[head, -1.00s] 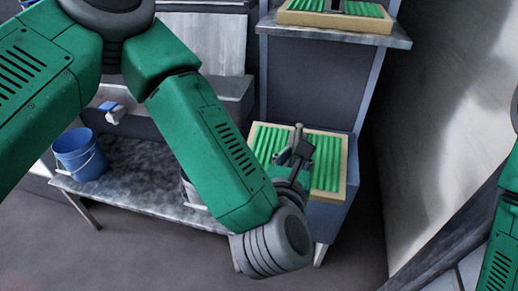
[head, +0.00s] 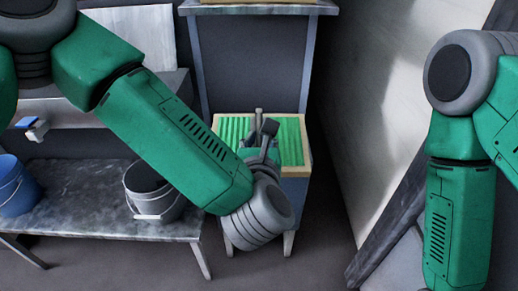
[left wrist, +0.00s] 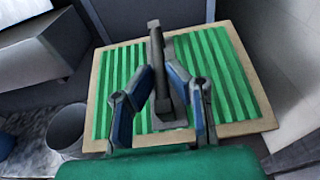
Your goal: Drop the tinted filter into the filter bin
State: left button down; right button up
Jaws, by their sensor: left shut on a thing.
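A ribbed green panel in a pale wooden frame (head: 293,140), which looks like the tinted filter, is over the blue-grey cabinet's lower top. In the left wrist view the panel (left wrist: 222,75) fills the middle, with a dark grey bar handle (left wrist: 155,45) across its centre. My left gripper (head: 262,132) is shut on this handle; its fingers (left wrist: 163,95) lie on both sides of the bar. I cannot tell whether the panel touches the cabinet. My right gripper is out of view. No bin is clearly marked as the filter bin.
A grey bucket (head: 152,192) and a blue bucket (head: 15,188) stand on a low grey bench (head: 85,217) at left. A shelf (head: 258,8) is above the panel. A pale wall (head: 360,110) and dark slanted beam (head: 395,230) are at right. Floor shows in front.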

pick_arm(q)
jog(key=b+x, duration=0.5)
jog(key=x, duration=1.1)
jog(key=shift+w+f+b, duration=0.3)
jog(key=shift+f+b, duration=0.05)
jog(key=shift+f, duration=0.05)
jog(key=c, duration=1.5)
grip_release()
jog(key=shift+o, duration=0.2)
jog(key=shift+s, duration=0.15)
jog(key=v, duration=1.1)
jog(key=shift+s, duration=0.3)
